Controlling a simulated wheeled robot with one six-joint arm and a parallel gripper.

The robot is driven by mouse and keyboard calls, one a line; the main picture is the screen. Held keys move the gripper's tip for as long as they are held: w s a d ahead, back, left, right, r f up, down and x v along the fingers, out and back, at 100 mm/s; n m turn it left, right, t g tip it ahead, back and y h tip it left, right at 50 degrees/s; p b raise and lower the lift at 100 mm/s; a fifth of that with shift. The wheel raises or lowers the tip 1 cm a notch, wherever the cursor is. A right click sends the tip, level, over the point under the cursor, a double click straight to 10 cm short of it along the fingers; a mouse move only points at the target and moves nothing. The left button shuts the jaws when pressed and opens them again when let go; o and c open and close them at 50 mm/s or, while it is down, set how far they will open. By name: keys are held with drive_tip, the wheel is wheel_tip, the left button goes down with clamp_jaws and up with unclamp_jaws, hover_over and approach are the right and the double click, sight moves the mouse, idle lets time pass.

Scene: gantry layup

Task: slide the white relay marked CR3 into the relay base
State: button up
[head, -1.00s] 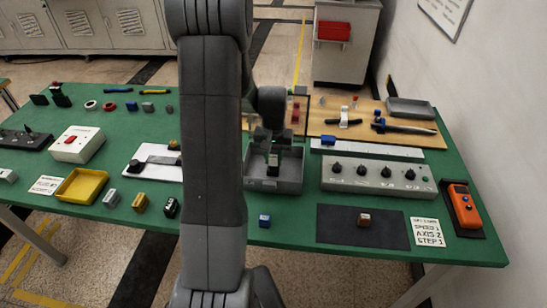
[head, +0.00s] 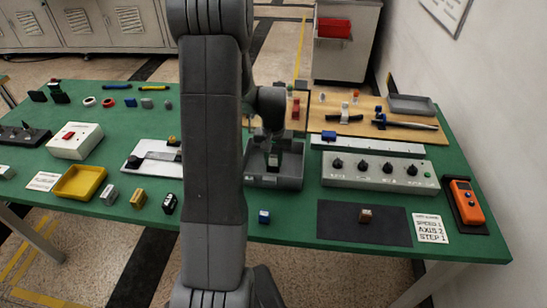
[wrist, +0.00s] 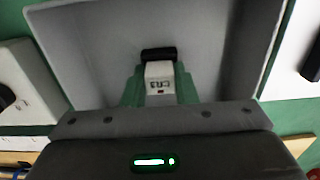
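The white relay marked CR3 (wrist: 159,82) shows upright in the middle of the wrist view, with a black end (wrist: 158,54) at its far side. My gripper (wrist: 160,88) has a green finger against each side of it, with no gap visible, and looks shut on it. In the head view my gripper (head: 275,150) points down inside the grey bin (head: 290,182). The arm hides part of the bin and of the table behind it. I cannot make out the relay base for certain; a white plate with a grey rail (head: 137,164) lies left of the arm, partly hidden.
The bin's walls stand close around my gripper. A grey control box with black knobs (head: 376,172) stands just right of the bin. A yellow tray (head: 80,183), small blocks (head: 138,198) and a black mat (head: 335,225) lie along the front. Green table is bare beside the blue block (head: 264,216).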

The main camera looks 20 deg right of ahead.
sight(273, 157)
drive_tip(key=o, duration=0.4)
wheel_tip(273, 157, up, 14)
drive_tip(key=shift+f, duration=0.15)
idle(0.4)
